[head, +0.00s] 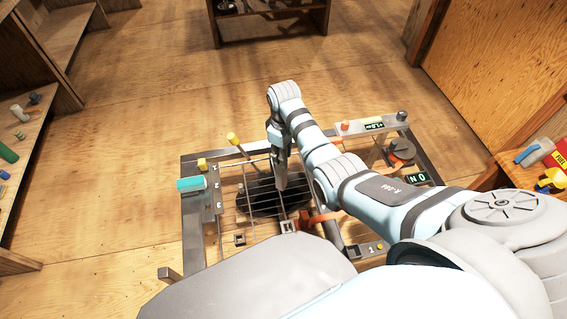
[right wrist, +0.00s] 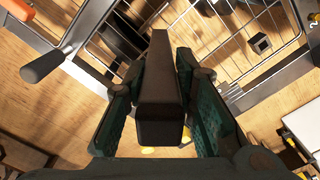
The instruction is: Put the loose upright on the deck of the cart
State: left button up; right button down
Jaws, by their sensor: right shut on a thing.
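The cart (head: 191,225) is a grey metal frame with a wire-grid deck (head: 228,205) in the lower middle of the head view. My right gripper (head: 281,172) points down over the deck. In the right wrist view, its dark green fingers (right wrist: 158,95) are shut on a dark, long bar, which looks like the loose upright (right wrist: 160,75). The bar lies lengthwise between the fingers and points away from the wrist. Whether its far end touches the deck is hard to tell. Small square sockets (head: 239,239) sit at the deck's near side. My left gripper is not in view.
A dark round thing (head: 262,203) lies below the gripper at the deck. A teal handle (head: 192,184), a yellow-tipped lever (head: 232,138) and an orange lever (head: 318,217) stick out around the cart. Shelves stand left and behind; the wooden floor (head: 150,80) beyond the cart is clear.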

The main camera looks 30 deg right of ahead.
jog(key=shift+f+b, duration=0.35)
jog(key=shift+f, duration=1.05)
jog(key=shift+f, duration=0.15)
jog(key=c, duration=1.3)
grip_release()
notch_tip(320, 180, up, 12)
jog(key=p, duration=0.4)
jog(key=shift+r, duration=0.25)
jog(key=shift+s+f, duration=0.1)
jog(key=shift+f, duration=0.05)
